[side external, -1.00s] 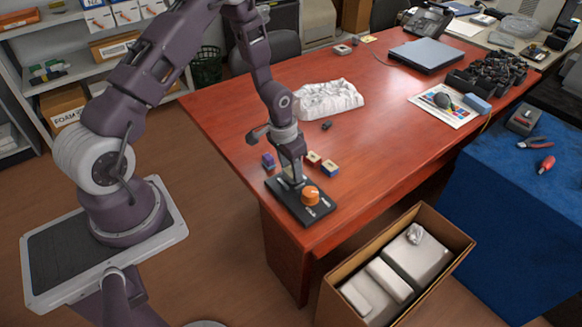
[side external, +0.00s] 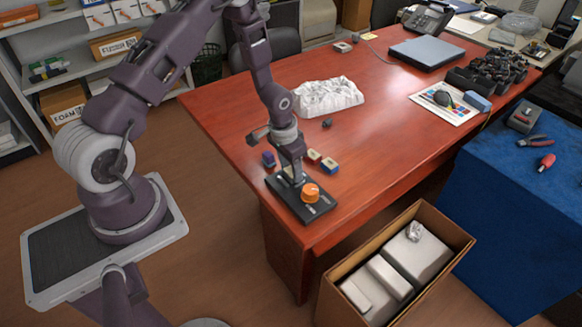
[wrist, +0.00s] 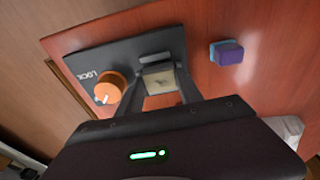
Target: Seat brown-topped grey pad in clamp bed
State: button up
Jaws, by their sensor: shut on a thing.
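My gripper (side external: 290,177) is low over the black clamp base (side external: 318,207), at the end away from the orange knob (side external: 310,192). In the wrist view my gripper (wrist: 160,80) is shut on the grey pad (wrist: 160,77), whose tan-brown top faces the camera between the two fingers. The clamp base (wrist: 88,68) shows there too, with the knob (wrist: 108,88) and the word LOCK to the left.
A purple-blue block (side external: 268,159) stands left of my gripper. A red-sided block (side external: 314,156) and a blue-sided block (side external: 329,167) stand close on the right. A white crumpled object (side external: 328,97) lies behind. The table's front edge is near the clamp base.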

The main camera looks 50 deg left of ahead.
jog(key=shift+f, duration=0.1)
jog(key=o, duration=1.4)
jog(key=shift+r, duration=2.4)
